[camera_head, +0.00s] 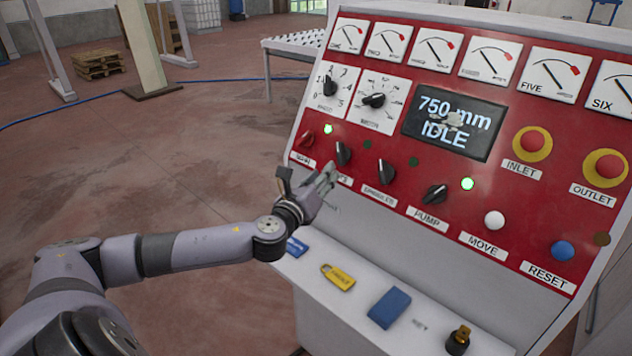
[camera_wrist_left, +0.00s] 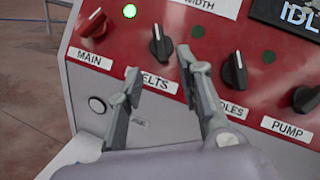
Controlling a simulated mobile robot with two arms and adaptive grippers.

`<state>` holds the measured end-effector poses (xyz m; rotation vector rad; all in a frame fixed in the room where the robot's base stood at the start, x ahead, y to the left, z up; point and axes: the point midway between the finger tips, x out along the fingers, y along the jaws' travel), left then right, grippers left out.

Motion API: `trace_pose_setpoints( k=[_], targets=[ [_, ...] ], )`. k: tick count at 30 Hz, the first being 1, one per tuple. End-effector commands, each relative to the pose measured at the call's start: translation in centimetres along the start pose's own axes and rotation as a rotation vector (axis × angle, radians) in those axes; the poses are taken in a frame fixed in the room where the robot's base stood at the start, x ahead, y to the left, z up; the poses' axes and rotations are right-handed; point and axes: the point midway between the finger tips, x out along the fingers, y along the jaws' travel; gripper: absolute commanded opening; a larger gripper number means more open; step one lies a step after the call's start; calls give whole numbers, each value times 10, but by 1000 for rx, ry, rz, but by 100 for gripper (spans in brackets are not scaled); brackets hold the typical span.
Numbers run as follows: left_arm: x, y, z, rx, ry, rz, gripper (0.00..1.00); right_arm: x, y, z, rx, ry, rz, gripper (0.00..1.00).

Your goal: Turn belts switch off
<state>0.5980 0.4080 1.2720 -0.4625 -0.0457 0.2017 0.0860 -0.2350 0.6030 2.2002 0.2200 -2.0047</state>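The belts switch (camera_head: 343,152) is a black rotary knob on the red panel, and it shows in the left wrist view (camera_wrist_left: 160,43) above the partly covered "BELTS" label (camera_wrist_left: 155,84). Its handle stands nearly upright, tilted slightly left at the top. The small lamp (camera_wrist_left: 197,31) to its upper right is dark green. My left gripper (camera_head: 308,176) is just below the switch in the head view. In the left wrist view its fingers (camera_wrist_left: 160,66) are spread with nothing between them, below the knob and apart from it. My right gripper is out of view.
The red main switch (camera_head: 307,138) is left of the belts switch, with a lit green lamp (camera_head: 328,129) beside it. The spindles knob (camera_head: 386,171) and pump knob (camera_head: 435,194) are to the right. A yellow padlock (camera_head: 338,277) and a blue block (camera_head: 389,307) lie on the ledge below.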

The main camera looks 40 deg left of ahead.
Motion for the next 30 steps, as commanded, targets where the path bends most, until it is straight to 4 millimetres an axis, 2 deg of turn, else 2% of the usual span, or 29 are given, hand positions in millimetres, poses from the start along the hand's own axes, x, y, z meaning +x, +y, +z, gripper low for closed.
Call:
trace_pose_setpoints(
  k=[3,8,26,29,30],
  targets=[
    [-15,1,-1,2,2,1,33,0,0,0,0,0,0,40],
    [-25,0,0,1,1,1,33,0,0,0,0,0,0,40],
    [-27,0,0,-3,0,2,33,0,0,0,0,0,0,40],
    [-32,1,-12,-64,16,20,33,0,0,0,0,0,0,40],
    [-36,0,-22,-124,31,38,33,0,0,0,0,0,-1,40]
  ],
)
